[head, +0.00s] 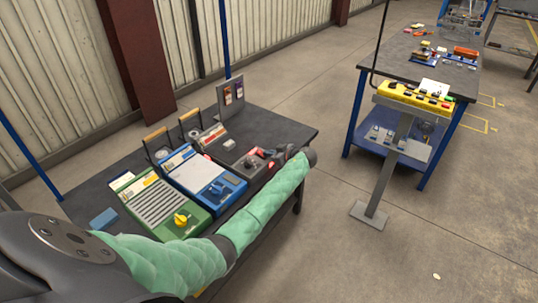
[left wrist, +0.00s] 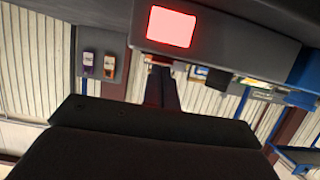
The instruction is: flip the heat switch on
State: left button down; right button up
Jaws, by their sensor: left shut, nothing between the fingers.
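A dark grey control unit (head: 232,143) stands at the right end of a row of units on the dark table in the head view. My left gripper (head: 254,160) is at the right part of this unit, by some small red parts. It is shut and empty, and it hides part of the unit's face. I cannot make out the heat switch or its position, nor whether my fingers touch anything. In the left wrist view, a bright red square (left wrist: 171,26) glows on a grey surface; I cannot tell which thing it belongs to. My right gripper is not in view.
A blue unit (head: 205,178) and a green unit (head: 158,203) with a yellow knob stand to the left. A small board (head: 232,98) with two tags stands behind. A yellow button box (head: 413,97) on a grey post stands right, with open floor between.

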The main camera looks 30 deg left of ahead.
pick_arm(q)
jog(key=shift+r, duration=0.15)
jog(key=shift+r, duration=0.7)
